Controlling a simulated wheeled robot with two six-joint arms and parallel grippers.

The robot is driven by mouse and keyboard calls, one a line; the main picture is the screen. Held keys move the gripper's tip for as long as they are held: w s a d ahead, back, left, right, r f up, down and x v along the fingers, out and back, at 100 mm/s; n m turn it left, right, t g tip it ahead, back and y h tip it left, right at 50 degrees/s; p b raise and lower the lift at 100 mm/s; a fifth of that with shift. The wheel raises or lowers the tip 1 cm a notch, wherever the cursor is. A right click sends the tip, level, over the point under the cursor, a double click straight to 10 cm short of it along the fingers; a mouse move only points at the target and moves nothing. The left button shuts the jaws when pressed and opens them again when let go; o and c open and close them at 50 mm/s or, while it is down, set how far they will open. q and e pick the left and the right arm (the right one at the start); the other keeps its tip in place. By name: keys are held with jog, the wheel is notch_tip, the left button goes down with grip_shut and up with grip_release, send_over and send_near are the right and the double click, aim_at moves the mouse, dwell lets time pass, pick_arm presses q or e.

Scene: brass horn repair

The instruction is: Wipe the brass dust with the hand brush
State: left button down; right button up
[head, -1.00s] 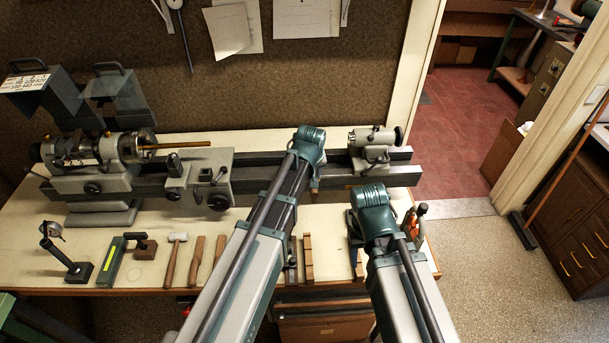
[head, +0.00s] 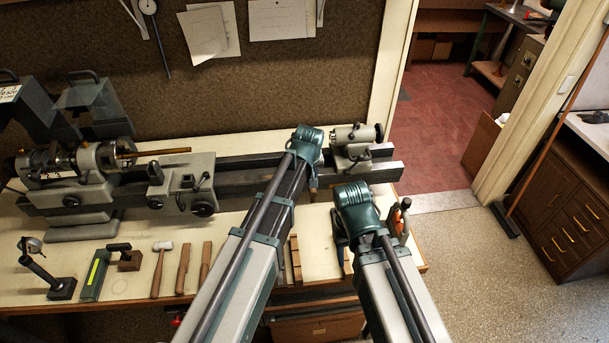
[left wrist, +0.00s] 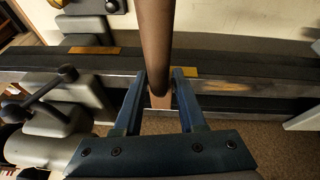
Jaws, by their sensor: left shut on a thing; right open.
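In the left wrist view my left gripper (left wrist: 160,98) is shut on a brown wooden handle (left wrist: 155,45), taken to be the hand brush. No bristles can be made out. The handle stands over the dark lathe bed (left wrist: 250,65). Yellowish patches (left wrist: 226,87) lie on the bed; they may be brass dust, but I cannot tell for sure. In the head view my left arm reaches over the bed left of the tailstock (head: 355,142), and its fingers are mostly hidden. My right gripper (head: 340,232) is open over the bench's right end, partly hidden by its wrist.
The lathe headstock (head: 105,160) and carriage (head: 185,180) stand left on the bench (head: 130,285). A mallet (head: 160,268), wooden tools (head: 184,268) and a green block (head: 95,275) lie along the front. Open floor (head: 460,260) lies right.

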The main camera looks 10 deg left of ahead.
pick_arm(q)
jog(key=shift+a, duration=0.1)
jog(key=shift+s+a, duration=0.3)
jog(key=shift+a, duration=0.55)
jog(key=shift+s+a, duration=0.25)
jog(key=shift+a, duration=0.6)
jog(key=shift+s+a, duration=0.2)
jog(key=shift+a, duration=0.7)
jog(key=shift+s+a, duration=0.2)
jog(key=shift+a, duration=0.65)
jog(key=shift+s+a+f, duration=0.1)
jog(key=shift+s+a, duration=0.15)
jog(key=shift+a, duration=0.6)
jog(key=shift+s+a, duration=0.25)
jog(key=shift+a, duration=0.6)
jog(key=shift+a, duration=0.1)
jog(key=shift+s+a, duration=0.2)
jog(key=shift+a, duration=0.65)
jog(key=shift+s+a, duration=0.2)
jog(key=shift+a, duration=0.65)
